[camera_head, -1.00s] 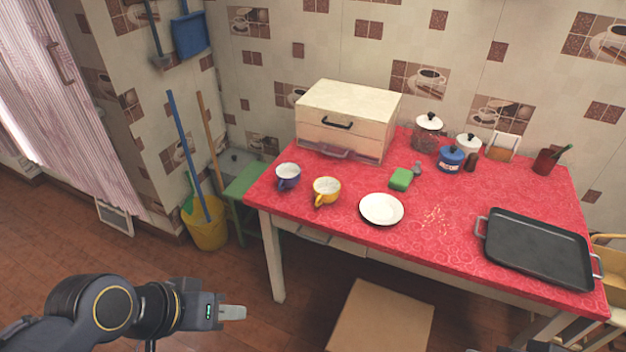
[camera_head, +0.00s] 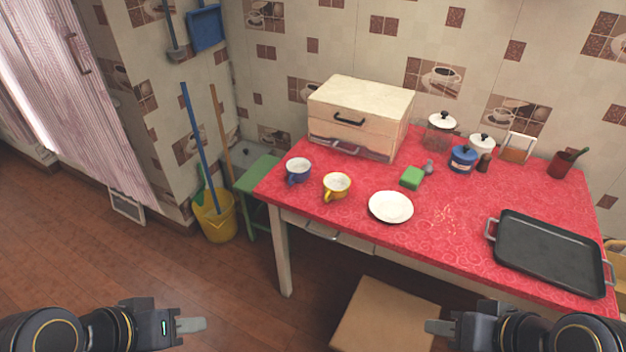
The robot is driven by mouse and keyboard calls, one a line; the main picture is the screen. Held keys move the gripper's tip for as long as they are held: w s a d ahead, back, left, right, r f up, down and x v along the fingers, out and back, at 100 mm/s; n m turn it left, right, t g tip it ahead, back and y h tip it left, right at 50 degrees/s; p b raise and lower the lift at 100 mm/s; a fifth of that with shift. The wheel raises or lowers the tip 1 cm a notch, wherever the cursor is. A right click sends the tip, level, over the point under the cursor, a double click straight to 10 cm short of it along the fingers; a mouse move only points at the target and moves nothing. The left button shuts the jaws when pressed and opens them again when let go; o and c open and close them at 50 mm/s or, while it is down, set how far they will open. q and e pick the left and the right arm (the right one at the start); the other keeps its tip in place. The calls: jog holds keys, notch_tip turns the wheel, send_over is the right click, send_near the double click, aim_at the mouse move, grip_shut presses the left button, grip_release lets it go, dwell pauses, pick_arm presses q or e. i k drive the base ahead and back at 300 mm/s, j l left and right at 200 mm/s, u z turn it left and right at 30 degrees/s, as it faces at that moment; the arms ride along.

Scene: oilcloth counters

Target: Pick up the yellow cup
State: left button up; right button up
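The yellow cup (camera_head: 336,187) stands upright on the red-covered table (camera_head: 449,213), near its front left edge. Its handle points toward the front. A blue cup (camera_head: 298,170) stands just left of it and a white plate (camera_head: 391,207) lies to its right. My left gripper (camera_head: 192,325) is at the bottom left, over the floor, well short of the table and cup. My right gripper (camera_head: 437,327) is at the bottom, right of centre, in front of the table. Both are seen side-on, so I cannot tell their finger gaps. Nothing shows in either gripper.
A bread box (camera_head: 359,112) stands behind the cups. A green sponge (camera_head: 411,178), jars and a black tray (camera_head: 549,253) occupy the rest of the table. A cardboard box (camera_head: 383,317) sits on the floor below. A green stool (camera_head: 257,181) and yellow bucket (camera_head: 215,215) stand left.

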aim_at(336, 185)
jog(key=i+j, duration=0.25)
jog(key=i+j+z, duration=0.2)
jog(key=z, duration=0.15)
jog(key=i+j+z, duration=0.15)
jog(key=j+z, duration=0.2)
jog(key=i+j+z, duration=0.1)
jog(key=j+z, duration=0.3)
jog(key=z, duration=0.65)
